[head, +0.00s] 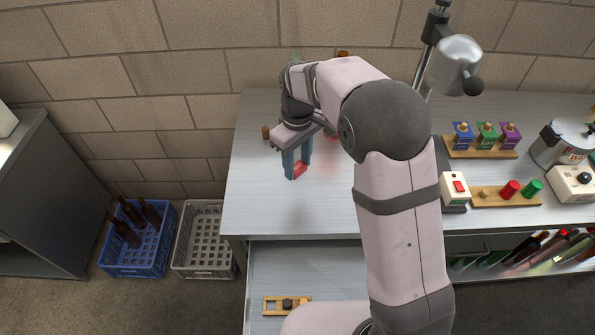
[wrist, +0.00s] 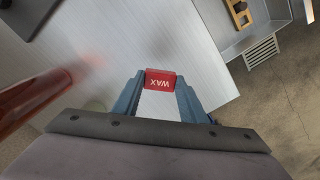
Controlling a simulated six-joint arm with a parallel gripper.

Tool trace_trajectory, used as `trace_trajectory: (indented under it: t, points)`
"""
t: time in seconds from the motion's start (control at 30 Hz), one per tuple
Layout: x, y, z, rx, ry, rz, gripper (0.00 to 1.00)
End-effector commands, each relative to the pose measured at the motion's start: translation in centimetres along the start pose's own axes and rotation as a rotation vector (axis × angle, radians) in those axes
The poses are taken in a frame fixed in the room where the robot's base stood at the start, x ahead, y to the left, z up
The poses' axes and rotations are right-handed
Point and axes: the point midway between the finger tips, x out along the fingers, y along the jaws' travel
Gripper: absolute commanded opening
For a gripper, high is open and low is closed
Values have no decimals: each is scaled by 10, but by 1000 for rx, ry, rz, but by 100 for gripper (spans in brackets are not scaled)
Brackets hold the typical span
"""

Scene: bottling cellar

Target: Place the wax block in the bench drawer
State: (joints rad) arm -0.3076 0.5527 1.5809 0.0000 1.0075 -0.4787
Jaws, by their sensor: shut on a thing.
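The wax block (wrist: 160,80) is small and red with "WAX" on it. In the wrist view it sits between the blue fingers of my gripper (wrist: 158,88), which is shut on it. In the head view the red block (head: 299,170) shows at the fingertips of my gripper (head: 297,172), over the left part of the bench top. I cannot tell exactly how high it is held. The bench drawer (head: 262,275) is pulled open below the bench's front edge, and my arm hides part of it. A wooden piece with a dark knob (head: 287,305) lies inside.
Blue (head: 140,265) and grey (head: 205,262) crates stand on the floor to the left.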

Motion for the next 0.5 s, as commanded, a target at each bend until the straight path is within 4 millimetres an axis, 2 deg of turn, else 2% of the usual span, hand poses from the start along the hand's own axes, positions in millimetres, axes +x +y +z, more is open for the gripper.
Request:
trace_trajectory:
  t: [0.27, 0.37, 0.5]
  points:
    - [-6, 0, 0, 0, 1, 1, 14]
    - [-16, 0, -1, 0, 2, 1, 14]
    - [-42, 0, -1, 0, 4, 2, 14]
